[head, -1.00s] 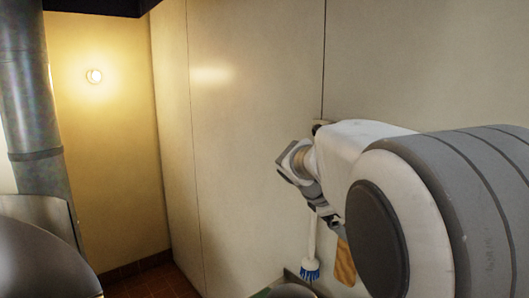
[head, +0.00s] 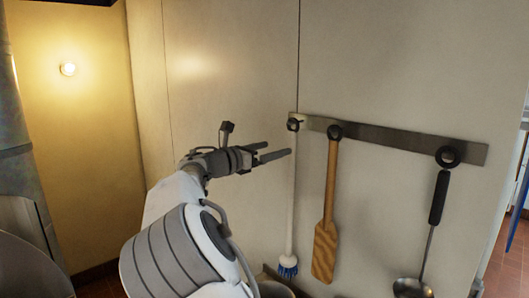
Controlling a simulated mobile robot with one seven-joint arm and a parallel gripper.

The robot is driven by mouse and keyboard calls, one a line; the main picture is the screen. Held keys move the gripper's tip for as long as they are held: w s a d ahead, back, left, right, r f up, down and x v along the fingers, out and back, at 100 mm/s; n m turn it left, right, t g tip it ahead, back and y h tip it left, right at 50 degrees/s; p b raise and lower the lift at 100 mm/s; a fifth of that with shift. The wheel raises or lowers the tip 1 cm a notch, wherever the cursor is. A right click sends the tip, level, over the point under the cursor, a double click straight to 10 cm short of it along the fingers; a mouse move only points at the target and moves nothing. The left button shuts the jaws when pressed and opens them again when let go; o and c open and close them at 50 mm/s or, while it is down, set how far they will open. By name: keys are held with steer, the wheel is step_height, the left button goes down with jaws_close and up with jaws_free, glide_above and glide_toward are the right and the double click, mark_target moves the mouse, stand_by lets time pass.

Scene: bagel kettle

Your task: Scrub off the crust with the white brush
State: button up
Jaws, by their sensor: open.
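The white brush (head: 290,220) hangs upright from the left end of a wall rail in the head view. It has a long white handle and blue bristles (head: 288,270) at the bottom. My gripper (head: 278,156) is open and empty, its two fingers pointing right toward the upper part of the brush handle. The fingertips appear close to the handle in the picture; I cannot tell the gap in depth. No crust can be made out in this view.
The metal rail (head: 390,138) also holds a wooden paddle (head: 328,210) beside the brush and a ladle with a black handle (head: 437,200) further right. A curved metal vessel (head: 30,270) stands at the lower left.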

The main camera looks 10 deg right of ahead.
mark_target(290, 140)
steer(key=p+x, duration=0.2)
steer(key=x, duration=0.5)
steer(key=shift+w+d+r, duration=0.1)
steer(key=shift+d+r, duration=0.05)
steer(key=shift+w+d+f+p, duration=0.2)
steer(key=shift+w+d+p, duration=0.15)
steer(key=shift+d+p, duration=0.15)
jaws_close()
steer(key=shift+r+p, duration=0.6)
steer(key=shift+r, duration=0.05)
stand_by(1.0)
steer(key=shift+a, duration=0.15)
